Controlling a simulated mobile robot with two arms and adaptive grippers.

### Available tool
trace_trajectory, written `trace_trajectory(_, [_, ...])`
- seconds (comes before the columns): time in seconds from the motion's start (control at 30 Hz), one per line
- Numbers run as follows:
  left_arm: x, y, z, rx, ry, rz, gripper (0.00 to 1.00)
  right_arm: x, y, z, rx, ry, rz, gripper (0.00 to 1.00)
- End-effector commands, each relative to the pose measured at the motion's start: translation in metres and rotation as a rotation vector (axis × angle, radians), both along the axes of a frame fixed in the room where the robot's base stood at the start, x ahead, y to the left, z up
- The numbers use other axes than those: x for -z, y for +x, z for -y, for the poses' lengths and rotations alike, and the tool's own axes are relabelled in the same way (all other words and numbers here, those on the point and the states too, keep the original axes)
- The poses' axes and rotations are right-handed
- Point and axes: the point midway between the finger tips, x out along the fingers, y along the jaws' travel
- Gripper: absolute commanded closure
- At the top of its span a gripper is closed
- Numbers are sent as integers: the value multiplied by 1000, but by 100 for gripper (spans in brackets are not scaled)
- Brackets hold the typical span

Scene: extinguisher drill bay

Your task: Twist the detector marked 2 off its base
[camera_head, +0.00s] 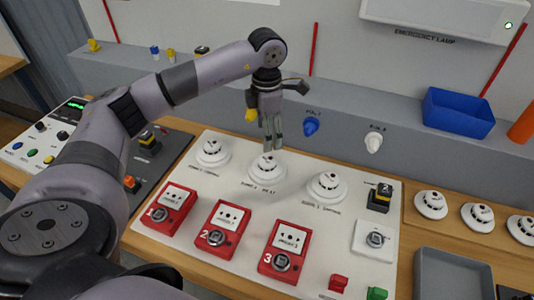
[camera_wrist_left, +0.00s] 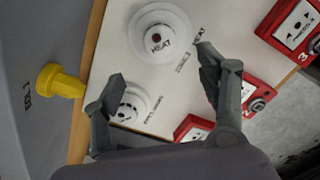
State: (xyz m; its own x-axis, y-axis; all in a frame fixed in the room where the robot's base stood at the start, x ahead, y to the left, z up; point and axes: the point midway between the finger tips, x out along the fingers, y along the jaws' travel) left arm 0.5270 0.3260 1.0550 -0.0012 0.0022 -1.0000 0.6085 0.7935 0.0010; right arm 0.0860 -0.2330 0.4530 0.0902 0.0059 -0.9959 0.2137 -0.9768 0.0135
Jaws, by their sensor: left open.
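The middle white round detector (camera_head: 267,167) stands on the white board (camera_head: 180,248); its printed label seems to read zone 2, heat. In the left wrist view the detector with HEAT on its face (camera_wrist_left: 160,30) lies just beyond the fingertips. My left gripper (camera_head: 272,146) hangs fingers down close above the middle detector's far side. In the left wrist view my left gripper (camera_wrist_left: 161,74) is open with nothing between its fingers. The left detector (camera_head: 212,151) shows in the wrist view too (camera_wrist_left: 130,106), near one finger. My right gripper is not in view.
The right detector (camera_head: 327,187) is on the same board. Red call points 1 (camera_head: 170,207), 2 (camera_head: 222,228) and 3 (camera_head: 284,248) line its front. Several loose detectors (camera_head: 477,217) and a grey tray (camera_head: 450,278) are at right. A blue bin (camera_head: 458,112) stands on the ledge behind.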

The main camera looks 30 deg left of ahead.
Motion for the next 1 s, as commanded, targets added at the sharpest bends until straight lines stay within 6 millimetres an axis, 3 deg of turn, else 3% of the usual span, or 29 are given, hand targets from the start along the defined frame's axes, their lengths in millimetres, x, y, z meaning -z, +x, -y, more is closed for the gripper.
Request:
trace_trajectory(0.3, [62,-1,1,-1,-3,-3,33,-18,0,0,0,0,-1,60])
trace_trajectory(0.5, [94,0,1,0,-2,-2,33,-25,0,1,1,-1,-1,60])
trace_trajectory(0.7, [109,0,1,0,-3,0,33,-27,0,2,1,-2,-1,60])
trace_trajectory(1.0, [112,0,0,0,-3,2,33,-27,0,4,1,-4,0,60])
